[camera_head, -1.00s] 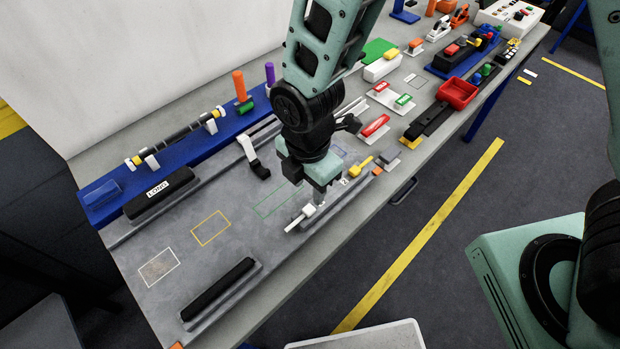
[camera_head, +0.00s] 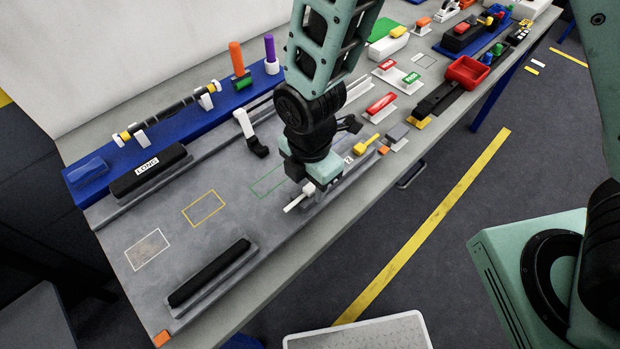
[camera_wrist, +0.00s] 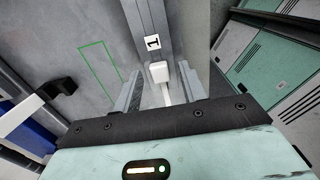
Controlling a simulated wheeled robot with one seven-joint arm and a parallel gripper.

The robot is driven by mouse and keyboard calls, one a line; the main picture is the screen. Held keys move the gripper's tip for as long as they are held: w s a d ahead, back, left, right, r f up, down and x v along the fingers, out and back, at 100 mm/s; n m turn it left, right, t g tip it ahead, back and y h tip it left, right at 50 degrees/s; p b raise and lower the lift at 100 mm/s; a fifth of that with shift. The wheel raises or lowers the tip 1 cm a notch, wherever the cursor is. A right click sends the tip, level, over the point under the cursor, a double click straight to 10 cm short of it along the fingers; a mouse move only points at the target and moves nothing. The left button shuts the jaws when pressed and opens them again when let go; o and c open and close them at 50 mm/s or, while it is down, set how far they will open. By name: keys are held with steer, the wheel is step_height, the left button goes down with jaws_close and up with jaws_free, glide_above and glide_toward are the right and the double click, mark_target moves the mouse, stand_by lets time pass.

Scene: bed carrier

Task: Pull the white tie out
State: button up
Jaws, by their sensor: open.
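The white tie has a blocky head and a thin flat strip. In the wrist view its head (camera_wrist: 158,73) lies between the two fingers of my gripper (camera_wrist: 160,78), by a grey rail marked 1. The fingers are open, with a gap visible on each side of the head. In the head view the white tie (camera_head: 295,203) juts out to the left from under my gripper (camera_head: 316,193), at the front edge of the grey board. My wrist hides part of the rail and tie there.
A yellow tie (camera_head: 367,144) lies along the same rail to the right. A black clamp with a white arm (camera_head: 248,132) stands behind my gripper. A black padded bar (camera_head: 210,272) is at the front left. The board's middle left is clear.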

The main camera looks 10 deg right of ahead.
mark_target(310, 187)
steer(key=shift+c, duration=0.3)
jaws_close()
steer(key=shift+r+p, duration=0.35)
steer(key=shift+r, duration=0.05)
steer(key=shift+r+p, duration=1.55)
steer(key=shift+r, duration=0.35)
